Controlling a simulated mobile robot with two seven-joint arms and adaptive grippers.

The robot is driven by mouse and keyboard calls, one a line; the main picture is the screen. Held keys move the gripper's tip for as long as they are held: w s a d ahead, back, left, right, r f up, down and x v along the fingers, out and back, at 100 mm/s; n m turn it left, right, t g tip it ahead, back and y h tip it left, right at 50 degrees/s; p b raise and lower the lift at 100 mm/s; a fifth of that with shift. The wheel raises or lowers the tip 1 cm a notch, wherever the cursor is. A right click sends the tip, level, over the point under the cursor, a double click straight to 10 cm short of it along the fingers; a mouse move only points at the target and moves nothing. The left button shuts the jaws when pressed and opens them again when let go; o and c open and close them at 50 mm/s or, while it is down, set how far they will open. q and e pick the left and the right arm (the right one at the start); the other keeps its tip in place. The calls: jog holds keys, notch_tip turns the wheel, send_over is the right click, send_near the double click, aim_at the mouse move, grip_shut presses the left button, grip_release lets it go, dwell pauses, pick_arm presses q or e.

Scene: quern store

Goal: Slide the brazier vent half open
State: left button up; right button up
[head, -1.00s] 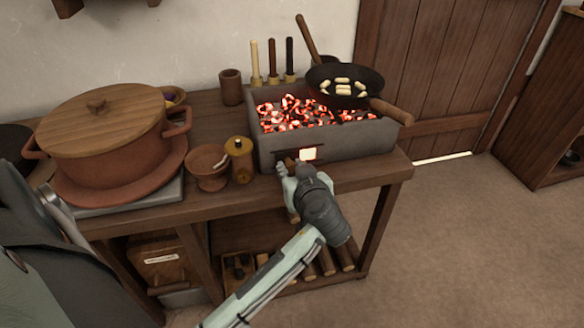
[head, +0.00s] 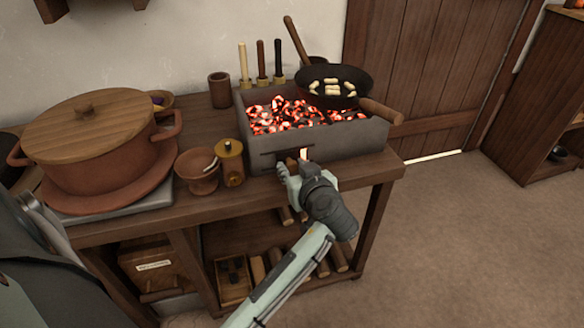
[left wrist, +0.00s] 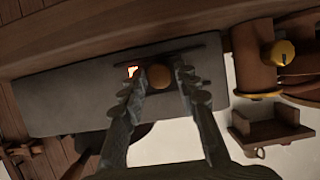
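The grey brazier (head: 345,142) stands on the wooden bench and holds glowing coals (head: 290,115). A slot in its front holds the vent, with a small round wooden knob (left wrist: 160,77). A narrow orange glowing gap (head: 304,153) shows just right of the knob in the head view; it also shows left of the knob in the left wrist view (left wrist: 132,71). My left gripper (head: 293,168) is at the brazier front, its fingers (left wrist: 160,80) on both sides of the knob and close against it. The gripper hides part of the vent in the head view. My right gripper is out of view.
A black pan (head: 334,85) rests on the brazier's right, its handle sticking out rightward. A yellow canister (head: 230,163), a clay bowl (head: 198,172) and a large lidded pot (head: 95,140) stand to the left. The floor (head: 460,240) at right is clear.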

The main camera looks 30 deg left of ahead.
pick_arm(q)
jog(key=shift+o, duration=0.9)
